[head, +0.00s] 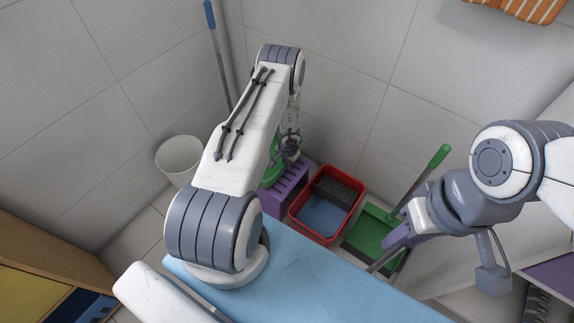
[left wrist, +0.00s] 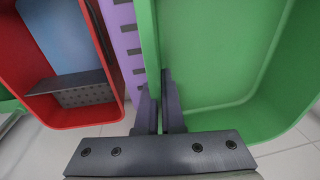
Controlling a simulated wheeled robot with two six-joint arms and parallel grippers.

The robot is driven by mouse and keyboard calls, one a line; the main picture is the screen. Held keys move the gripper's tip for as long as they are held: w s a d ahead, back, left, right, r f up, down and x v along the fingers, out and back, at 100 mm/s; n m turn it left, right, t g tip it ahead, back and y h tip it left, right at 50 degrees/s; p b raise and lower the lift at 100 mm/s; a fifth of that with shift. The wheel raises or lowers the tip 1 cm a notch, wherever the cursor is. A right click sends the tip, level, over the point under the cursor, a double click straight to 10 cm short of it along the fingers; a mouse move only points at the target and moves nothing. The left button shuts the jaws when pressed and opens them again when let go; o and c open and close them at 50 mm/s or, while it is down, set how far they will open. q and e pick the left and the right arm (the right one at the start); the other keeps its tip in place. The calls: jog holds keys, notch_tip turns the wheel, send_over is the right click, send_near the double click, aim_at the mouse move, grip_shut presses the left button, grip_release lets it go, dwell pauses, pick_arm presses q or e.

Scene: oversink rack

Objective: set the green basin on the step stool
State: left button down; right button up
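The green basin (head: 270,174) is mostly hidden behind my left arm in the head view. In the left wrist view its wall and inside (left wrist: 215,60) fill the right side. My left gripper (left wrist: 160,100) has its two fingers on either side of the basin's wall, closed on it. The purple step stool (head: 289,189) stands below the basin, and its slotted top shows as a strip (left wrist: 124,40) beside the basin wall. I cannot tell whether the basin touches the stool. My right gripper (head: 385,257) is over the green dustpan, its fingers too unclear to read.
A red bin (head: 297,211) with a blue bottom and a dark perforated piece stands right of the stool. A green dustpan (head: 366,240) with a long handle lies beyond it. A white bucket (head: 180,155) stands left. Walls close in the corner behind.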

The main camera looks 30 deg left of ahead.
pick_arm(q)
jog(key=shift+f+b, duration=0.35)
jog(key=shift+f, duration=0.25)
dwell(0.4)
jog(key=c, duration=1)
grip_release()
jog(key=shift+o, duration=0.2)
notch_tip(320, 180, up, 10)
jog(key=s+d+p, duration=0.1)
jog(key=p, duration=0.3)
jog(key=shift+r+p, duration=0.2)
jog(key=shift+p, duration=0.1)
jog(key=shift+d, duration=0.1)
